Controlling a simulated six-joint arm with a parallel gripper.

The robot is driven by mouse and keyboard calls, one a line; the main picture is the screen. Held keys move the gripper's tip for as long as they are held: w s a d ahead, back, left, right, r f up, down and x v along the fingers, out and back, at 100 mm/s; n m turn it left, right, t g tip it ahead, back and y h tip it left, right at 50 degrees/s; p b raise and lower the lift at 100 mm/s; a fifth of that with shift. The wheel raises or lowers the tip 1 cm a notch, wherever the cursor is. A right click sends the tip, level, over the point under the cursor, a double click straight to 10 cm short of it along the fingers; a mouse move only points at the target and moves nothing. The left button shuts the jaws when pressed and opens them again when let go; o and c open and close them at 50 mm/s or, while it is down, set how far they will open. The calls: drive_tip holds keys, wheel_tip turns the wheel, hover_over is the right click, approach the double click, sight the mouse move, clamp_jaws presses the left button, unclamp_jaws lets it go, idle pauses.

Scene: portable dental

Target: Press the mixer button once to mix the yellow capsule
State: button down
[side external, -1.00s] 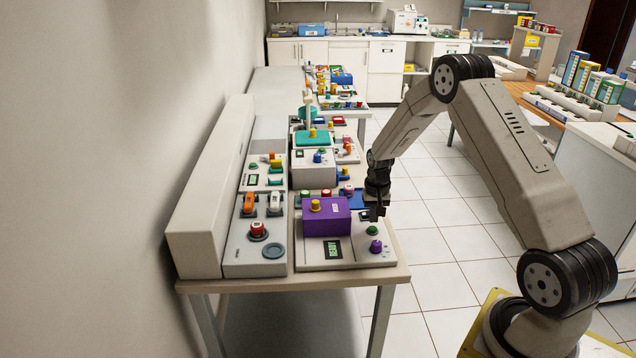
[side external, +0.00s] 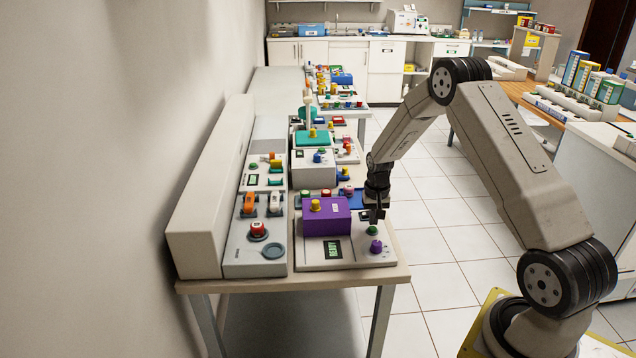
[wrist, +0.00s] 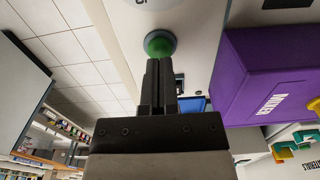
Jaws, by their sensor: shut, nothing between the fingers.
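The mixer (side external: 337,250) is a pale box with a purple block (side external: 327,222) on top, a yellow knob and a small screen reading READY. Its green button (side external: 372,231) sits at the right, behind a purple knob (side external: 376,246). My gripper (side external: 375,221) is shut and empty, pointing down just over the green button. In the wrist view the shut fingertips (wrist: 158,62) overlap the lower edge of the green button (wrist: 160,43); I cannot tell whether they touch it. The purple block, marked MIXER, also shows there (wrist: 275,75). I see no capsule that I can identify.
A grey panel with a red button (side external: 257,229) and several switches lies left of the mixer. More devices, one with a teal top (side external: 313,138), stand behind it along the bench. The bench's right edge is close to my gripper, with open floor (side external: 440,240) beyond.

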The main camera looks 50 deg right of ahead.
drive_tip(key=shift+f, duration=0.85)
idle(0.4)
drive_tip(key=shift+r, duration=3.5)
drive_tip(key=shift+a+r, duration=0.25)
drive_tip(key=shift+a, duration=0.2)
drive_tip(key=s+a+r+n+t, duration=0.1)
drive_tip(key=s+a+r+n, duration=0.1)
drive_tip(key=s+a, duration=0.3)
drive_tip(key=s+a+r+n, duration=0.3)
drive_tip(key=s+a+n, duration=0.1)
drive_tip(key=a, duration=0.7)
drive_tip(key=s+a+r+n+t, duration=0.1)
drive_tip(key=s+a+r+n, duration=0.2)
drive_tip(key=s+a, duration=0.2)
drive_tip(key=a, duration=0.3)
drive_tip(key=shift+s+r+t, duration=0.15)
drive_tip(key=shift+s+t, duration=0.15)
drive_tip(key=shift+s, duration=0.05)
